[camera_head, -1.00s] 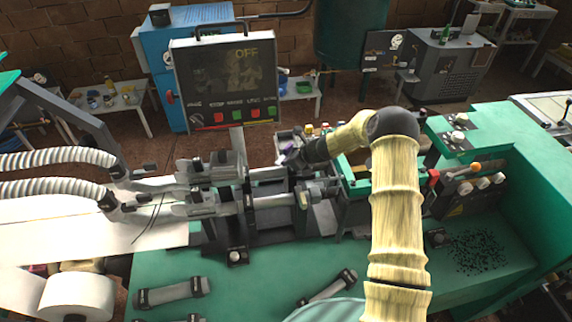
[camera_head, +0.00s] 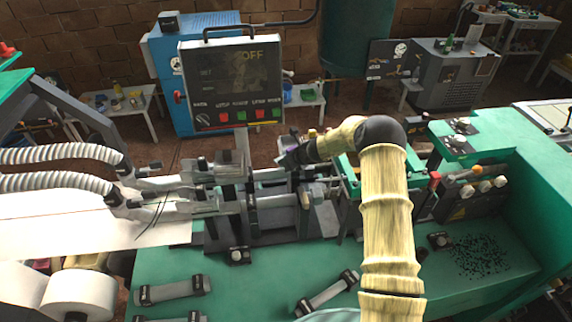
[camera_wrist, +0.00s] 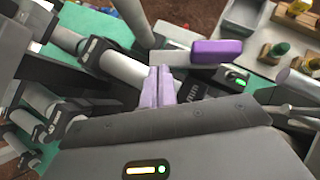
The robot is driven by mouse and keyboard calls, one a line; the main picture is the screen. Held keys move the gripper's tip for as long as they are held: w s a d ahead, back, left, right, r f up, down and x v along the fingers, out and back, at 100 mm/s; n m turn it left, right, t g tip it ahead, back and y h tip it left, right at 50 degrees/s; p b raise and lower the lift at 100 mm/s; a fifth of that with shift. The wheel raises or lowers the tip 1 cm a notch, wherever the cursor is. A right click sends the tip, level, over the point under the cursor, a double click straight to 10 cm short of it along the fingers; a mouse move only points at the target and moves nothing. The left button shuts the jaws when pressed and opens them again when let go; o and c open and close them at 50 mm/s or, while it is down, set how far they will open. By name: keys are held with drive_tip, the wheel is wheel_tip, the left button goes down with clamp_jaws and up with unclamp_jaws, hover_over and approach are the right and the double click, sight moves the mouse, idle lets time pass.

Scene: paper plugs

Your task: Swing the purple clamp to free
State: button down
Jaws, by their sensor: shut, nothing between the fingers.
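The purple clamp (camera_wrist: 217,51) shows in the wrist view as a rounded purple block on a dark mount, right of my fingertips. My gripper (camera_wrist: 159,72) has its two pale lavender fingers pressed together, with nothing between them. A gap shows between the fingertips and the purple block in the picture; I cannot tell the depth between them. In the head view my gripper (camera_head: 283,158) is over the middle of the machine, behind the silver rollers. It is small and dark there, and the clamp cannot be made out clearly beside it.
Silver cylinders (camera_wrist: 123,70) and dark brackets lie close left of my fingers. Wooden blocks with coloured knobs (camera_wrist: 283,49) stand at the right. A control panel reading OFF (camera_head: 230,82) rises behind the machine. The green bench front (camera_head: 250,285) has loose rollers on it.

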drive_tip(key=shift+w+a+f, duration=0.1)
drive_tip(key=shift+w+a, duration=0.6)
drive_tip(key=shift+a, duration=0.2)
drive_tip(key=shift+s+r, duration=0.35)
drive_tip(key=shift+r, duration=0.2)
drive_tip(key=s+r, duration=0.6)
drive_tip(key=shift+s+d, duration=0.15)
drive_tip(key=shift+d, duration=0.15)
